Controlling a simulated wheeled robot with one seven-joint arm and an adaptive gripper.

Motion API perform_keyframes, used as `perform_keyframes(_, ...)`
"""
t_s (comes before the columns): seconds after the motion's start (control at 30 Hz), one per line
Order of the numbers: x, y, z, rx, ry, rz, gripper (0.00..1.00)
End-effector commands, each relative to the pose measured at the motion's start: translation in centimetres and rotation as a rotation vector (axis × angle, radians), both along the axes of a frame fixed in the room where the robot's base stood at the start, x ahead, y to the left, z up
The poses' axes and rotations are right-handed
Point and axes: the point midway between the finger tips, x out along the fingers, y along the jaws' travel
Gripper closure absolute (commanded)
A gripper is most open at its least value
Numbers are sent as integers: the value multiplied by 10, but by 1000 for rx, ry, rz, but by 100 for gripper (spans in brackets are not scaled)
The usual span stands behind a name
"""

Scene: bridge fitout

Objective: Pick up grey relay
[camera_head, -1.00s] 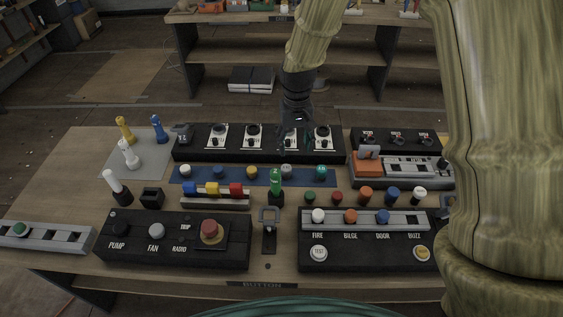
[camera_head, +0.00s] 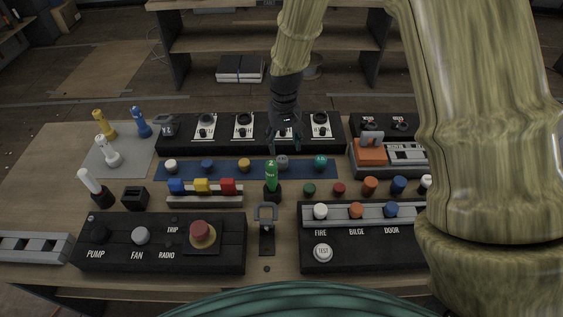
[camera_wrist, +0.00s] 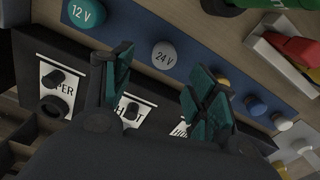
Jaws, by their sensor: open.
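The grey relay (camera_head: 282,162) is a small round grey piece on the blue strip (camera_head: 262,170), between a yellow and a teal round piece. In the wrist view the grey relay (camera_wrist: 164,56) shows its top marked 24 V. My gripper (camera_head: 285,140) is just behind and above it in the head view, with its fingers pointing down. In the wrist view my gripper (camera_wrist: 160,90) is open and empty, its two teal-padded fingers spread apart. The relay shows beyond the gap between them, and no contact is visible.
The teal 12 V piece (camera_wrist: 81,15) and yellow piece (camera_head: 244,165) flank the relay. A black panel with switches (camera_head: 223,129) stands close behind. A green upright piece (camera_head: 271,175) stands close in front. An orange block (camera_head: 371,153) sits to the right.

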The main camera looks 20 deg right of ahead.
Motion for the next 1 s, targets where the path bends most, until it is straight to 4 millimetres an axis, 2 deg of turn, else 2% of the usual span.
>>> perform_keyframes(0.2, 1, 1, -18, 0, 0, 2, 42)
perform_keyframes(0.53, 0, 4, -32, 0, 1, 2, 42)
perform_keyframes(1.0, -1, 7, -72, 0, 0, 1, 42)
